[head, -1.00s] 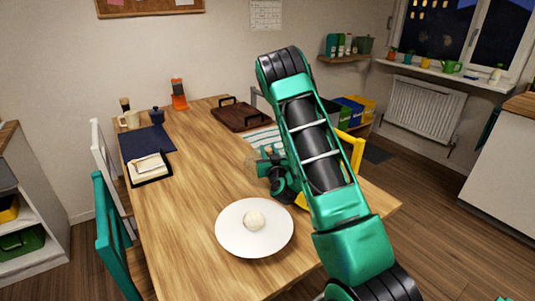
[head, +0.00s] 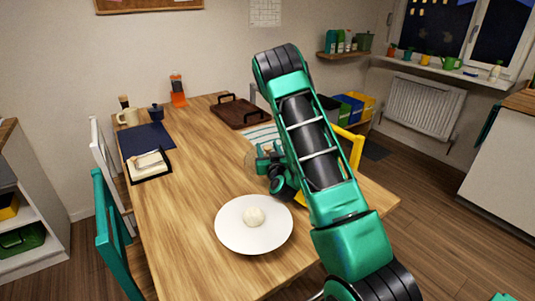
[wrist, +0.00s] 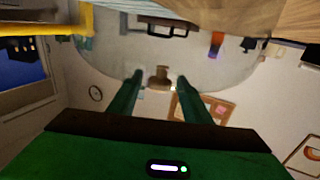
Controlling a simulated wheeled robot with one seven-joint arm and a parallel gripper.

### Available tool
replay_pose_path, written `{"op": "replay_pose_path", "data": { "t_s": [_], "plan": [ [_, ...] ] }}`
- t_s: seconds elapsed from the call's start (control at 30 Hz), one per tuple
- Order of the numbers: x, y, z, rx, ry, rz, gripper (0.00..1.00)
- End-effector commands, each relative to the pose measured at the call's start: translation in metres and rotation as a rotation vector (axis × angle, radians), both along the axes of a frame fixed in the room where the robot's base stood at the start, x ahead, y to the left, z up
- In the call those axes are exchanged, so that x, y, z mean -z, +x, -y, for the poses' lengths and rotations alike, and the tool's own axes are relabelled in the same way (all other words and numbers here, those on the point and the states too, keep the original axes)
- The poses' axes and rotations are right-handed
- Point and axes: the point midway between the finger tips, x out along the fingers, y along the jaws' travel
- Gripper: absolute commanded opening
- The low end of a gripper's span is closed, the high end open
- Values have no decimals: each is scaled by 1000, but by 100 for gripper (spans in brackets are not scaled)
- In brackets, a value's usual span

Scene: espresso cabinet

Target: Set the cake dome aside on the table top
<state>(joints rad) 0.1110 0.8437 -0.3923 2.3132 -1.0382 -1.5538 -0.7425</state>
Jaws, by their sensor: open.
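The clear cake dome (head: 249,161) shows faintly beside my gripper (head: 264,158), over the table top (head: 185,215). In the wrist view, the dome (wrist: 215,65) spreads beyond my gripper (wrist: 159,80) as a wide see-through round. Its brown knob (wrist: 158,74) lies between the two green fingers, with a gap on each side. The dome faces my gripper knob first and looks turned on its side. I cannot tell whether its rim touches the table. My gripper is open. A white plate (head: 230,238) with a pale round piece (head: 253,215) stands uncovered nearer the front.
A brown tray (head: 238,112) and a striped cloth (head: 262,137) lie behind the dome. The table's middle left is clear.

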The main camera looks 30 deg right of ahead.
Motion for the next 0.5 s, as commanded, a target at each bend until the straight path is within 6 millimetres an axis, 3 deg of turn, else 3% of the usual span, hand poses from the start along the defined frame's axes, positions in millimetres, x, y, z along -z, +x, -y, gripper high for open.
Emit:
{"op": "replay_pose_path", "data": {
  "t_s": [0.27,0.5],
  "plan": [
    [-1,-15,-8,-2,-3,-2,44],
    [0,-41,-17,-3,-2,-3,44]
  ]
}}
